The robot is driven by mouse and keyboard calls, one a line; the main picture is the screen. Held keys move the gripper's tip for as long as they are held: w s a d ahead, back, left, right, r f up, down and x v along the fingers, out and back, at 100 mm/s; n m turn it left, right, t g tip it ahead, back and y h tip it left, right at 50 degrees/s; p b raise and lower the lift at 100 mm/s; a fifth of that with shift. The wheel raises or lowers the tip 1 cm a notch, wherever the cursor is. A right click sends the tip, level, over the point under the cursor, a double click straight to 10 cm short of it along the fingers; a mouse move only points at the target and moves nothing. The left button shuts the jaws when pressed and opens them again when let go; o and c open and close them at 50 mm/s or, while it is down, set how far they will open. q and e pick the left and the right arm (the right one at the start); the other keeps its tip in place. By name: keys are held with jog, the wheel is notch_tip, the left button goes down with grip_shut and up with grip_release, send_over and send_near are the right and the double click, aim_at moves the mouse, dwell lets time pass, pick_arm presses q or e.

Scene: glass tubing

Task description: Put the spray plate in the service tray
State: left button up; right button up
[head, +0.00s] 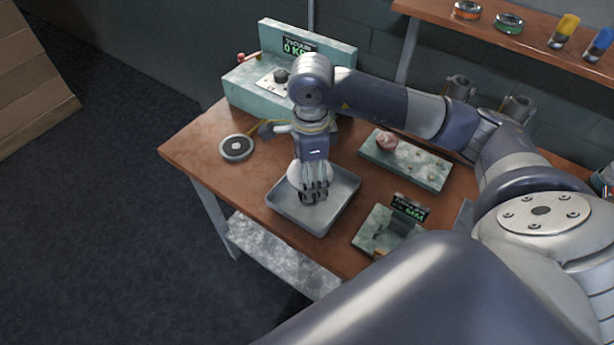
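My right gripper (313,198) points down over the grey service tray (285,212), its fingertips inside the tray's outline. A pale, rounded shape (296,176) shows beside and partly behind the fingers; I cannot tell whether it is the spray plate or part of the gripper. The fingers look close together, but whether they hold anything is unclear. A round grey disc with a dark face and a light centre (237,147) lies flat on the table to the left of the tray; I cannot tell whether it is the spray plate. My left gripper is out of view.
A pale green vacuum unit with a display (300,46) stands at the table's back left. A pale block with a reddish round piece (408,162) lies right of the tray. A small gauge stand (380,232) sits front right. Bare wooden tabletop (205,165) shows at left.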

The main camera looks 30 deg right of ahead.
jog(key=shift+w+f, duration=0.1)
jog(key=shift+w, duration=0.65)
notch_tip(320, 180, down, 3)
jog(key=shift+s+b, duration=0.1)
jog(key=shift+b, duration=0.65)
jog(key=shift+d+f, duration=0.1)
jog(key=shift+f, duration=0.2)
jog(key=shift+f, duration=0.1)
jog(key=o, duration=1.4)
